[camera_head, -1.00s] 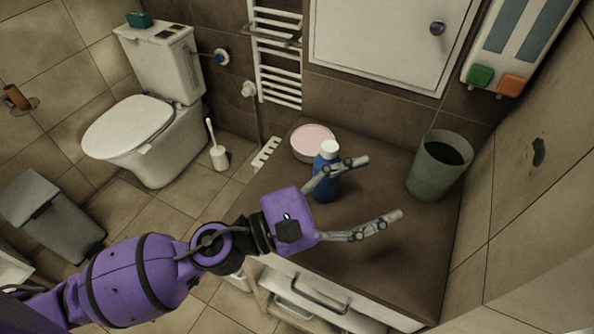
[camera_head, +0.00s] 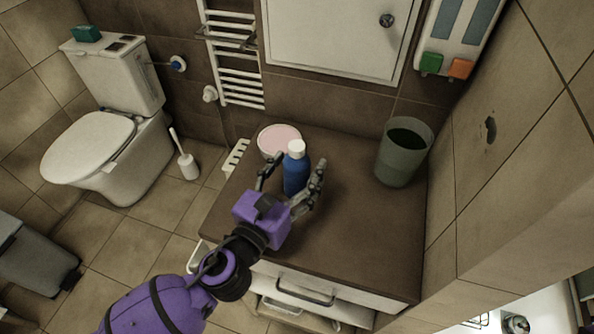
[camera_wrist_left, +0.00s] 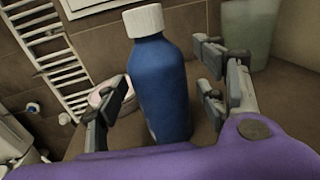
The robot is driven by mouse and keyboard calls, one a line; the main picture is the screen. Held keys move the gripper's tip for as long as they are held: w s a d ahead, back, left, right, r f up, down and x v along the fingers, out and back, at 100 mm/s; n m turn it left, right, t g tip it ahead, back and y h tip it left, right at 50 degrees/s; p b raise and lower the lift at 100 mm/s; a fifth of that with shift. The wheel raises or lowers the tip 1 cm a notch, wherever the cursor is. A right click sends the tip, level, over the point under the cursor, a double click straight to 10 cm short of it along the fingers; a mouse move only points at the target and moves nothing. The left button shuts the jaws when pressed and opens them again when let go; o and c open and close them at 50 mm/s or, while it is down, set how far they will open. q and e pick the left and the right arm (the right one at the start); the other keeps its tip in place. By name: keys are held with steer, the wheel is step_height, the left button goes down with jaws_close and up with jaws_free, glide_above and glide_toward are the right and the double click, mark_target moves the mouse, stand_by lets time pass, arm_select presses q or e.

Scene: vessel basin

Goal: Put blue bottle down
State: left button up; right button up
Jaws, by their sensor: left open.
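A blue bottle (camera_head: 295,174) with a white cap stands upright on the brown countertop (camera_head: 355,240). It also shows large in the left wrist view (camera_wrist_left: 162,90), between the two sets of fingers. My left gripper (camera_head: 291,176) is open, with one finger to the left of the bottle and the others to its right. In the left wrist view the gripper (camera_wrist_left: 165,95) shows a gap between the fingers and the bottle on both sides. The bottle's base is hidden behind the gripper. My right gripper is not in these views.
A pink-topped round container (camera_head: 277,138) sits just behind the bottle. A grey-green bin (camera_head: 402,155) stands at the counter's back right. A white slotted piece (camera_head: 236,156) lies at the left edge. The counter's right front is clear.

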arm_select(q)
steer(key=shift+w+d, duration=0.1)
steer(key=shift+w, duration=0.05)
steer(key=c, duration=1.6)
